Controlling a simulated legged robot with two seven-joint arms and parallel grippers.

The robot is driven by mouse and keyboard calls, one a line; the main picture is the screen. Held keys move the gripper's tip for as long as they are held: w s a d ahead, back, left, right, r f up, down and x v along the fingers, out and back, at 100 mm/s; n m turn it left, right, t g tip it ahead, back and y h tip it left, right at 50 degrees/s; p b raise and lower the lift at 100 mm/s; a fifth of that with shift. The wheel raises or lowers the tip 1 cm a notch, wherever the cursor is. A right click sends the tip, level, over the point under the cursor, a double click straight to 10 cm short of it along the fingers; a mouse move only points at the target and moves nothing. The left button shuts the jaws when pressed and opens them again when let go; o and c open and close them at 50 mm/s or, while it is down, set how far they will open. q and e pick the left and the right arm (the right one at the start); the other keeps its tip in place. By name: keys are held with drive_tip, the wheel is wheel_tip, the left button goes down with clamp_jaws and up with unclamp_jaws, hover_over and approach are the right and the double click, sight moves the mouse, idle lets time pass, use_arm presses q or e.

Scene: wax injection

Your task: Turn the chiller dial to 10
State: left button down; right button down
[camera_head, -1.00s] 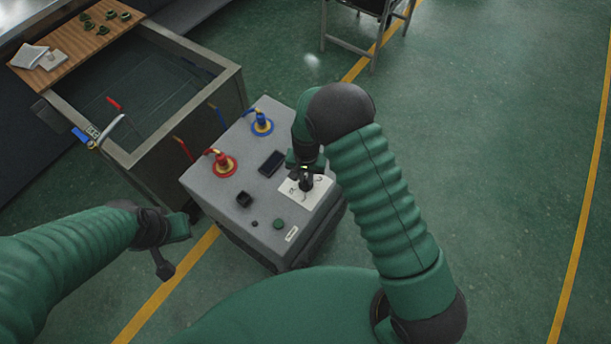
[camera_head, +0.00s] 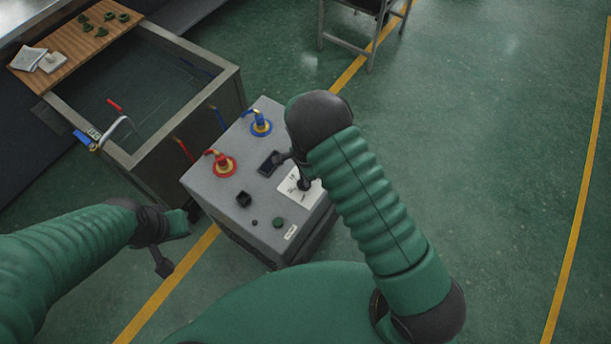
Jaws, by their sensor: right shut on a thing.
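The chiller (camera_head: 212,179) is a grey box on the floor, with controls on its top. A white dial plate (camera_head: 287,188) lies at its right side, partly covered by my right gripper. My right gripper (camera_head: 304,184) points down and is shut on the dial at that plate. The dial itself is hidden by the fingers, and I cannot read its setting. My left gripper (camera_head: 164,265) hangs to the left of the chiller, away from it; its opening cannot be made out.
A red-ringed valve (camera_head: 223,166) and a blue-ringed valve (camera_head: 261,126) stand on the chiller top, beside a dark display (camera_head: 271,163), a black square knob (camera_head: 243,199) and a green button (camera_head: 278,223). A water tank (camera_head: 235,85) stands behind left. The floor at right is clear.

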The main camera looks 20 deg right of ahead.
drive_tip(key=shift+a+m, duration=0.1)
drive_tip(key=shift+m, duration=0.5)
drive_tip(key=c, duration=1.4)
unclamp_jaws()
drive_tip(key=shift+c, duration=0.2)
wheel_tip(320, 180, up, 17)
drive_tip(key=shift+f, duration=0.15)
